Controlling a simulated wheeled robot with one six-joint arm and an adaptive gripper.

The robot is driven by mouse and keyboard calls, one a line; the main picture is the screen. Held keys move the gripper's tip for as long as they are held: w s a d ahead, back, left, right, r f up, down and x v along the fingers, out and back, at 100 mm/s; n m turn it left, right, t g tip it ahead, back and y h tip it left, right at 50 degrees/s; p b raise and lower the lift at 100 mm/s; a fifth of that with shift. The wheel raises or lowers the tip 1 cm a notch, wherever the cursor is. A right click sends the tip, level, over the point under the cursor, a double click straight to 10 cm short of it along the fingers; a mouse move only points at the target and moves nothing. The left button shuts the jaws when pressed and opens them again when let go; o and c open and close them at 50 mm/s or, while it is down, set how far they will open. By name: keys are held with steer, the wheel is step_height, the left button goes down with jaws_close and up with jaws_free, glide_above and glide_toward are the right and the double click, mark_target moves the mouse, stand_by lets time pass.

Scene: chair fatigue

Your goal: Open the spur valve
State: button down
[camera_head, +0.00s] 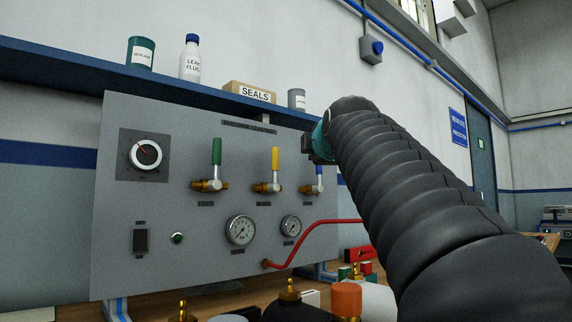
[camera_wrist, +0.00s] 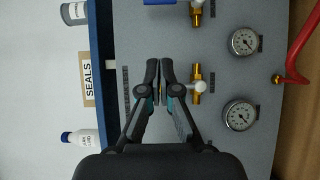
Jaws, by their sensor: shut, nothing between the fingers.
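A grey panel (camera_head: 195,265) carries three small brass valves with upright levers: green (camera_head: 217,151), yellow (camera_head: 275,159) and blue (camera_head: 319,178). The label under the green one looks like FEED; the other valve labels are too small to read, so I cannot tell which is the spur valve. My gripper (camera_wrist: 160,68) is shut and empty in the wrist view, in front of the panel. It covers most of the yellow lever, whose brass body (camera_wrist: 196,74) shows beside the fingers. I cannot tell whether they touch. In the head view my arm mostly hides the gripper.
A shelf (camera_head: 60,66) above the panel holds a SEALS box (camera_head: 250,93), a leak fluid bottle (camera_head: 190,60) and cans. Two gauges (camera_head: 240,230) and a red hose (camera_head: 310,232) sit below the valves. Loose items crowd the bench below.

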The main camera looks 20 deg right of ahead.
steer(key=shift+w+d, duration=0.1)
steer(key=shift+w, duration=0.05)
steer(key=p, duration=0.2)
glide_toward(319, 171)
steer(key=w+a+r, duration=0.2)
steer(key=w+a, duration=0.1)
steer(key=w, duration=0.2)
steer(key=shift+w+d+p, duration=0.25)
steer(key=shift+w+d, duration=0.25)
steer(key=shift+d, duration=0.4)
steer(key=shift+w+d+p, duration=0.25)
steer(key=shift+w+d, duration=0.3)
steer(key=shift+d, duration=0.35)
steer(key=shift+w+r, duration=0.1)
